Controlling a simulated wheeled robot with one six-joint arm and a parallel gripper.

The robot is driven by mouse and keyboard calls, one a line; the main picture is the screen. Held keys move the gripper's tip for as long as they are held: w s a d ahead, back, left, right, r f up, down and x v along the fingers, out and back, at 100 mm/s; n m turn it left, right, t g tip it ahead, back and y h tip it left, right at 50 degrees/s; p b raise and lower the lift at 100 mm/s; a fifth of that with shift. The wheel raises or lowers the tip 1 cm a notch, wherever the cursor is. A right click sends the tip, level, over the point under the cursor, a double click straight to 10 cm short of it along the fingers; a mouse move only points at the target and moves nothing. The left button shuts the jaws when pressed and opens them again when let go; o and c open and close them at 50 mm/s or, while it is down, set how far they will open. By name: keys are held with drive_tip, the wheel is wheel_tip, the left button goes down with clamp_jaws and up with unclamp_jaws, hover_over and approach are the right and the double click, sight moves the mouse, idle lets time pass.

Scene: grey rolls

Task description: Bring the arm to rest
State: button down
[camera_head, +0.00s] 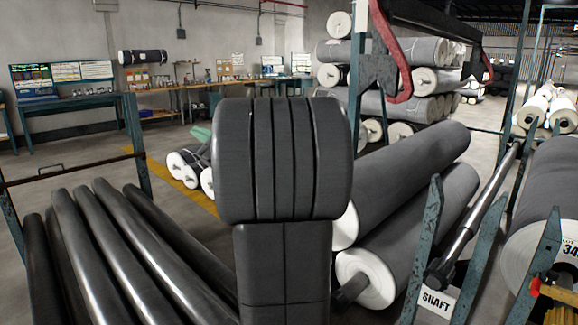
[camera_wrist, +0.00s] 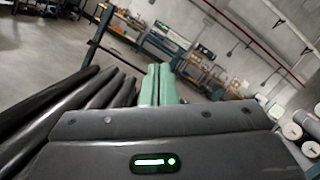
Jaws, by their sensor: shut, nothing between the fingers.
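My gripper (camera_wrist: 159,84) shows in the wrist view as two pale green fingers side by side, shut together with nothing between them. In the head view a green part of my gripper (camera_head: 201,133) shows at the left side of my dark grey arm. My arm stands upright in the middle of that view and hides most of the gripper. The fingers hold nothing and appear clear of the rolls.
Several black rolls (camera_head: 98,250) lie at the left. Large grey rolls (camera_head: 415,180) lie at the right, beside a metal shaft (camera_head: 480,215) on teal supports with a "SHAFT" sign (camera_head: 436,302). Workbenches (camera_head: 75,102) line the back wall. Open floor lies at the left middle.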

drive_tip(key=w+d+f+m+b, duration=0.1)
drive_tip(key=w+d+f+b, duration=0.1)
drive_tip(key=f, duration=0.4)
drive_tip(key=w+d+f+m+t+b, duration=0.1)
drive_tip(key=w+d+f+b, duration=0.1)
drive_tip(key=f, duration=0.4)
drive_tip(key=shift+w+d+m+b, duration=0.3)
drive_tip(key=shift+w+m+b, duration=0.1)
drive_tip(key=shift+b, duration=0.2)
drive_tip(key=shift+s+h, duration=0.1)
drive_tip(key=shift+h, duration=0.2)
